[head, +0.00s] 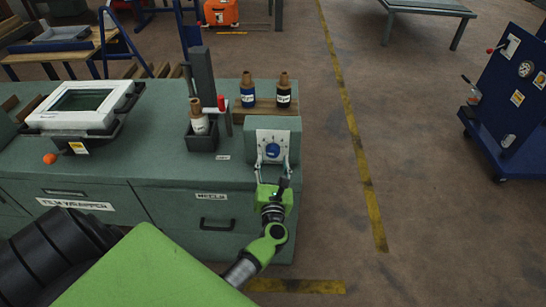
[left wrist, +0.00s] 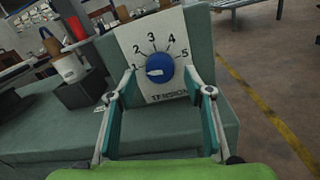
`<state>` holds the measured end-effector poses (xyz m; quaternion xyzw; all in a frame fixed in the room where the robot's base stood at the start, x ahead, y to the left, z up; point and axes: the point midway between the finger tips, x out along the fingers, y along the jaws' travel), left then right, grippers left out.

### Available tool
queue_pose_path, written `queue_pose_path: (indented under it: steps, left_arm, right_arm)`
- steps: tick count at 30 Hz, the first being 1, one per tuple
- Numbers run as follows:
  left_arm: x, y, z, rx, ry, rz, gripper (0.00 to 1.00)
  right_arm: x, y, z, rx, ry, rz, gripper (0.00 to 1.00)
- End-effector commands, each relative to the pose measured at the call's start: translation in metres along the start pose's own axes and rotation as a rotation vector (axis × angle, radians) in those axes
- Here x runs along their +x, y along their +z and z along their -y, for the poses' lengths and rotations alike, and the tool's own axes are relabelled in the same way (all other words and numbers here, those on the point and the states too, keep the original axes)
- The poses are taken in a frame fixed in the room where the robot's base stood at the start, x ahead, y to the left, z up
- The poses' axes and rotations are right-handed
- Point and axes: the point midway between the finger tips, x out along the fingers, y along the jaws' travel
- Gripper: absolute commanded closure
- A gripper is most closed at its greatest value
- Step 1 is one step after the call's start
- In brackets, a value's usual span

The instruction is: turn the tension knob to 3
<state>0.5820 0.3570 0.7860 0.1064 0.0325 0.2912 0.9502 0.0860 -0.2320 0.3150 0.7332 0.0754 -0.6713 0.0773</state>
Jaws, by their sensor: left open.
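The blue tension knob (head: 272,148) sits on a white dial plate (head: 281,135) on the front of a green-grey box at the right end of the bench. In the left wrist view the knob (left wrist: 160,66) is ringed by numbers 1 to 5, with "TENSION" printed below on the plate (left wrist: 130,37). Its white mark lies on the left side and points roughly at 1. My left gripper (head: 272,169) is open in front of the dial. In the left wrist view its fingers (left wrist: 158,94) stand apart, below and on either side of the knob, with nothing between them. My right gripper is not in view.
Left of the box, a dark holder (head: 202,138) contains a white spool, with a red-tipped lever beside it. Two bottle-like spools (head: 248,92) stand on a wooden strip behind. A screen unit (head: 82,106) sits farther left.

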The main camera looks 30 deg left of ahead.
Motion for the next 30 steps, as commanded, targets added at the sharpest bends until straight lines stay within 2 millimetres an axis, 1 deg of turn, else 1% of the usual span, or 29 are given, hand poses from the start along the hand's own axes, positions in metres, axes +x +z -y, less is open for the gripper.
queue_pose_path:
  steps: [1, 3, 6, 9, 16, 17, 18, 21, 30]
  left_arm:
    - [0.008, -0.001, 0.0, 0.0, 0.001, 0.001, 0.53]
    - [0.016, 0.0, 0.0, 0.001, 0.001, 0.001, 0.53]
    - [0.023, -0.001, 0.0, 0.002, 0.0, 0.0, 0.53]
    - [0.026, 0.0, 0.0, 0.001, 0.0, 0.0, 0.53]
    - [0.026, 0.0, 0.0, 0.001, 0.0, 0.0, 0.53]
    - [0.026, 0.0, 0.0, 0.001, 0.0, 0.0, 0.58]
    - [0.026, 0.0, 0.0, 0.001, 0.0, 0.0, 0.68]
    - [0.026, 0.0, 0.0, 0.001, 0.0, 0.0, 0.91]
    - [0.025, 0.0, 0.0, 0.018, 0.0, 0.0, 0.91]
  right_arm:
    - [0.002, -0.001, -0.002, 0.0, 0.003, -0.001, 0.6]
    - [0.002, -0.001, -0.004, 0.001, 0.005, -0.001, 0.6]
    - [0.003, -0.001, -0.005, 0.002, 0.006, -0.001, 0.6]
    - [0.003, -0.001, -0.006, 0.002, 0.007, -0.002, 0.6]
    - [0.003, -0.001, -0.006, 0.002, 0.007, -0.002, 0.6]
    - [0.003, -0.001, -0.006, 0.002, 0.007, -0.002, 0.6]
    - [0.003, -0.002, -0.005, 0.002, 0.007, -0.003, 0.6]
    - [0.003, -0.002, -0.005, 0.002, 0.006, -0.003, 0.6]
    - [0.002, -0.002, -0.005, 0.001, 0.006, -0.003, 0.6]
